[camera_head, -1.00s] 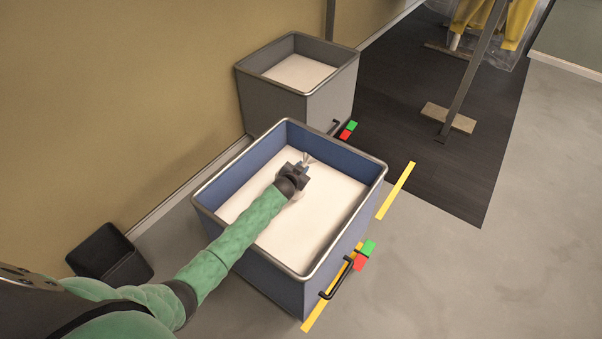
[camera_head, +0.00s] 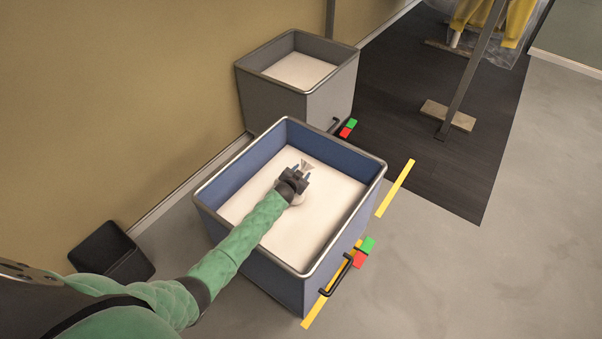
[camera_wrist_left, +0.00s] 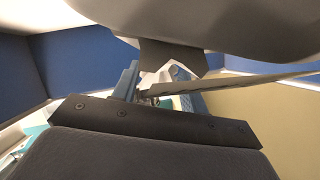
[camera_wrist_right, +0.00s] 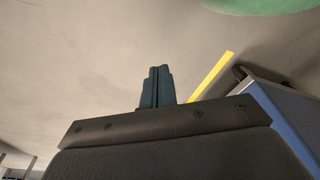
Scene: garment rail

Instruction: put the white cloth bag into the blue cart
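The blue cart (camera_head: 371,197) stands in the middle of the head view, with a pale bottom inside. My left gripper (camera_head: 302,171) reaches down into it. Its two fingers are apart, with the gathered neck of the white cloth bag (camera_head: 307,163) between them. Most of the bag is hidden by the gripper there. In the left wrist view the bag's pale body (camera_wrist_left: 240,22) fills the top, close to the gripper. I cannot tell whether the bag rests on the cart's bottom. My right gripper (camera_wrist_right: 156,88) is shut and empty, outside the blue cart.
A grey cart (camera_head: 345,88) stands just behind the blue cart. A dark bin (camera_head: 100,248) is by the wall at left. A rail post with a wooden foot (camera_head: 448,116) stands on the dark mat at upper right. The floor at right is clear.

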